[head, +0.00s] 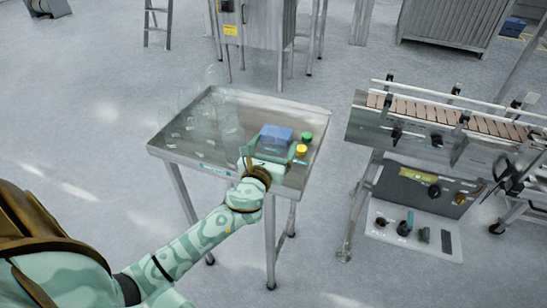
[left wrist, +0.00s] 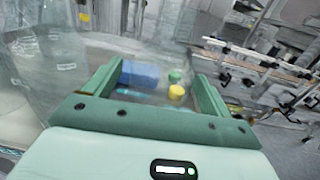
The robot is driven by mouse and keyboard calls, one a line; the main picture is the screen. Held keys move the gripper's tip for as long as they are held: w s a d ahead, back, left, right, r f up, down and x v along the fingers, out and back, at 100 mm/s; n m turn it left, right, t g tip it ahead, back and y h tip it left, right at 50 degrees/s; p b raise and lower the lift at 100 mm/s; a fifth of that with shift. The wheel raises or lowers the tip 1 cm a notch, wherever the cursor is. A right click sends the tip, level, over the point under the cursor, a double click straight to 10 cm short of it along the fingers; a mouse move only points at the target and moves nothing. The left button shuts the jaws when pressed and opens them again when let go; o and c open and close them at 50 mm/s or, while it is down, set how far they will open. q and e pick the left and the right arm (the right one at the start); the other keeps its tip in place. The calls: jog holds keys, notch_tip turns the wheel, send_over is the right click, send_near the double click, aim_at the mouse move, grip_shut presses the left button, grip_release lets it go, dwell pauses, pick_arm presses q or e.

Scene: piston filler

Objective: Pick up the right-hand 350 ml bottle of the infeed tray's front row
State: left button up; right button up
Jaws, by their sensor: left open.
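The infeed tray (head: 312,110) is a shiny metal table with a low rim. Several clear bottles (head: 203,122) stand on its left half. They are nearly invisible apart from pale labels, so I cannot single out the front row's right-hand one. My left gripper (head: 268,152) is over the tray's front right part, open. In the left wrist view its two green fingers are spread, with a large clear bottle (left wrist: 42,62) to their left. A faint clear outline shows beyond the fingers; I cannot tell whether a bottle stands between them. My right gripper is out of view.
A blue block-like thing (head: 276,136), a green round cap (head: 307,137) and a yellow one (head: 301,150) are on the tray's right side. A conveyor (head: 440,115) stands to the right, with a floor gap between. A steel cabinet (head: 258,35) is behind.

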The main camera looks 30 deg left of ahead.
pick_arm(q)
jog(key=shift+x, duration=1)
jog(key=c, duration=1.1)
jog(key=shift+o, duration=0.2)
